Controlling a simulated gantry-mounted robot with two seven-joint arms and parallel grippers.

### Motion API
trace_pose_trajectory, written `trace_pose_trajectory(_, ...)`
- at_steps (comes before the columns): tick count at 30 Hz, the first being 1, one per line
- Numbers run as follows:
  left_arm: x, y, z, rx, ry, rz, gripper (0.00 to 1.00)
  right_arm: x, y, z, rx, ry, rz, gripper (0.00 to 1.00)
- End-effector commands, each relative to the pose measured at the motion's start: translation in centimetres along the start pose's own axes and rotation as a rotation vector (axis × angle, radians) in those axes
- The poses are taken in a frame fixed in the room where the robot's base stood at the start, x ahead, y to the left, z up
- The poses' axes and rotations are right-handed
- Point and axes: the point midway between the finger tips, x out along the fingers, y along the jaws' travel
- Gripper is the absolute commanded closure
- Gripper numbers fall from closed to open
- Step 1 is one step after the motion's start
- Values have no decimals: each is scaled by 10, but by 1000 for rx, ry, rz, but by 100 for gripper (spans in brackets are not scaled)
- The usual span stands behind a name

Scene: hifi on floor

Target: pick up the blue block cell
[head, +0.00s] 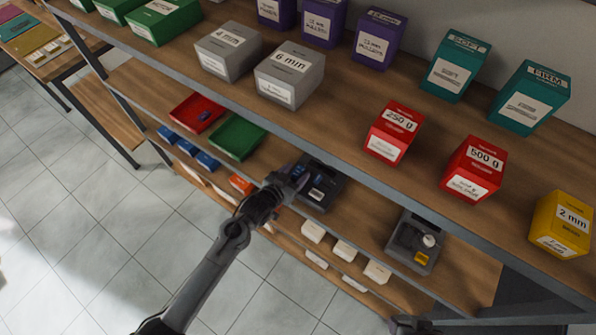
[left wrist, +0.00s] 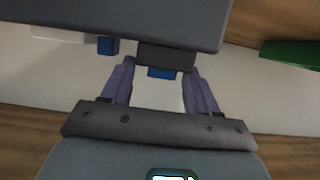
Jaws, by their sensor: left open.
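My left gripper (head: 298,172) is at the dark grey device (head: 327,204) on the lower shelf, under the top shelf's edge. In the left wrist view the gripper (left wrist: 161,75) is open, with a finger on each side of a dark block (left wrist: 166,57) and a small blue piece (left wrist: 162,72). I cannot tell whether the fingers touch them. Another small blue block (left wrist: 108,46) lies left of the fingers there. In the head view several blue blocks (head: 187,147) sit in a row at the lower shelf's left. Which one is the blue block cell is unclear.
A red tray (head: 190,123) and a green tray (head: 237,150) lie left of the device. An orange block (head: 240,185) is near my arm. Another dark device (head: 407,258) stands to the right. Boxes such as the grey one (head: 288,85) line the top shelf, overhanging this area.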

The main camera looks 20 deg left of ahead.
Motion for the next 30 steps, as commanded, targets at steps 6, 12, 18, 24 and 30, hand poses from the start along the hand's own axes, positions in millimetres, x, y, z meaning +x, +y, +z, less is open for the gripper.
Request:
trace_pose_trajectory(6, 3, 0, 0, 0, 0, 0, 40, 0, 0, 0, -1, -1, 1, 46)
trace_pose_trajectory(12, 3, 0, 0, 0, 0, 1, 59, 0, 2, 1, -7, -2, 6, 46)
trace_pose_trajectory(18, 3, 0, 0, 0, 0, 1, 89, 1, 3, 1, -10, -3, 9, 46)
trace_pose_trajectory(24, 3, 0, 0, 0, 0, 1, 100, 1, 3, 1, -9, -2, 8, 46)
trace_pose_trajectory(30, 2, 0, -3, 1, 0, 1, 100, 1, 2, 0, -6, -2, 6, 46)
